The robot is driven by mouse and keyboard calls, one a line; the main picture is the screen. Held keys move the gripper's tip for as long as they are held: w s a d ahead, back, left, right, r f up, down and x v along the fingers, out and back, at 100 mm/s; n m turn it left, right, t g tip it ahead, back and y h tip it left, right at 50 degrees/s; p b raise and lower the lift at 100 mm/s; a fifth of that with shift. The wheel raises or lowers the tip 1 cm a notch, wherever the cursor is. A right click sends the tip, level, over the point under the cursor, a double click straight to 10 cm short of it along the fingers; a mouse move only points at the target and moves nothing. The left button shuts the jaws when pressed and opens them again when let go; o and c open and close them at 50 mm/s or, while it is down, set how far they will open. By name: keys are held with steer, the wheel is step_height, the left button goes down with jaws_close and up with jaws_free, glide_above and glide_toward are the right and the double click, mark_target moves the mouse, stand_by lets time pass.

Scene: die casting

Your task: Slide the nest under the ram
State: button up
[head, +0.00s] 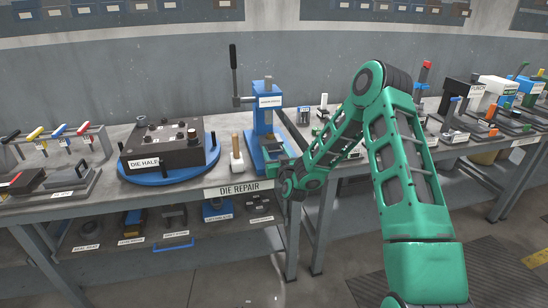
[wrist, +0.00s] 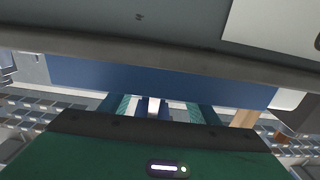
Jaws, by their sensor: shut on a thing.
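The blue arbor press (head: 263,122) stands at the bench's front edge, with its grey ram (head: 268,82) showing at the top and a black lever at its left. My gripper (head: 280,171) is low at the front of the press base. In the wrist view my gripper (wrist: 160,108) has teal fingers on both sides of a small blue piece, which I take to be part of the nest (wrist: 154,106). The rest of the nest is hidden, so its place relative to the ram cannot be told. A wide blue surface (wrist: 150,80) lies just beyond the fingers.
A dark die half (head: 165,148) sits on a blue turntable left of the press. A wooden-handled tool (head: 237,152) stands close to the press's left side. Small fixtures (head: 304,114) stand to its right. The bench edge carries a DIE REPAIR label (head: 238,190).

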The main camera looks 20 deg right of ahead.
steer(key=o, duration=1.5)
steer(key=shift+c, duration=0.2)
steer(key=s, duration=1)
steer(key=shift+s+a, duration=0.4)
steer(key=shift+a, duration=0.05)
steer(key=shift+f, duration=0.1)
